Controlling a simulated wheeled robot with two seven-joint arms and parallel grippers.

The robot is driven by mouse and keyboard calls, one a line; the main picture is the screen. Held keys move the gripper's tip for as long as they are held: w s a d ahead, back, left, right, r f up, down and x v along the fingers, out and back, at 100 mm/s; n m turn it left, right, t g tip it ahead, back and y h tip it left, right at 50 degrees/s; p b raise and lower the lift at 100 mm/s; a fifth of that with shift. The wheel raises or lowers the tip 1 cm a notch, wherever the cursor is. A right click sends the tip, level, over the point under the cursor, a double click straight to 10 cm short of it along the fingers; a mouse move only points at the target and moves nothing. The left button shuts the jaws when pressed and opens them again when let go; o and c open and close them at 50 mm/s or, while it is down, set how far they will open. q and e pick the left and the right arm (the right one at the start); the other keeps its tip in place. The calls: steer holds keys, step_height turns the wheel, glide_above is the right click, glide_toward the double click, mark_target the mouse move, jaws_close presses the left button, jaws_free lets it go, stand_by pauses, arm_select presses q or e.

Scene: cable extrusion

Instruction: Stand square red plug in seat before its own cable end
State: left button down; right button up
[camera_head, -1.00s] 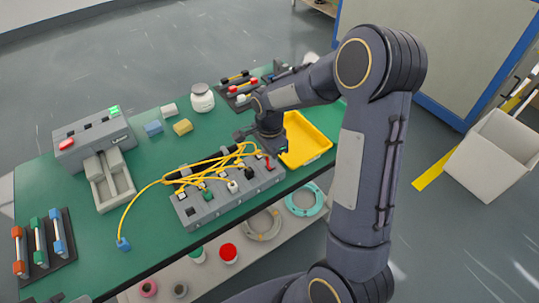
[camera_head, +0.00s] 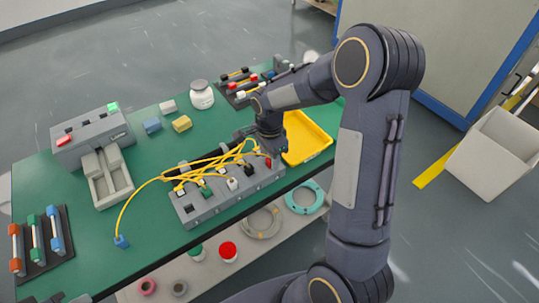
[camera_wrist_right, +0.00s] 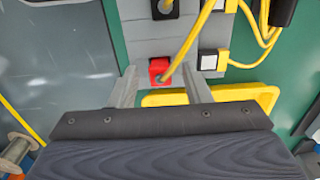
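A small red plug (camera_wrist_right: 160,70) lies at the end of a grey block (camera_wrist_right: 158,42) in the right wrist view; a yellow cable runs from it. It also shows in the head view (camera_head: 268,162), at the right end of the grey seat block (camera_head: 205,209). My right gripper (camera_wrist_right: 162,86) is open, its fingers either side of the red plug with gaps visible. In the head view my right gripper (camera_head: 270,148) is above that end, its fingertips mostly hidden. My left gripper is not clearly visible.
Yellow cables (camera_head: 148,190) tangle over the block, one reaching a blue plug (camera_head: 121,242). A yellow tray (camera_head: 318,150) stands close to the right gripper. A grey machine (camera_head: 88,140), a white jar (camera_head: 201,98) and a colored rack (camera_head: 40,250) stand on the green table (camera_head: 150,226).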

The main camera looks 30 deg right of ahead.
mark_target(270, 160)
steer(key=shift+r, duration=4)
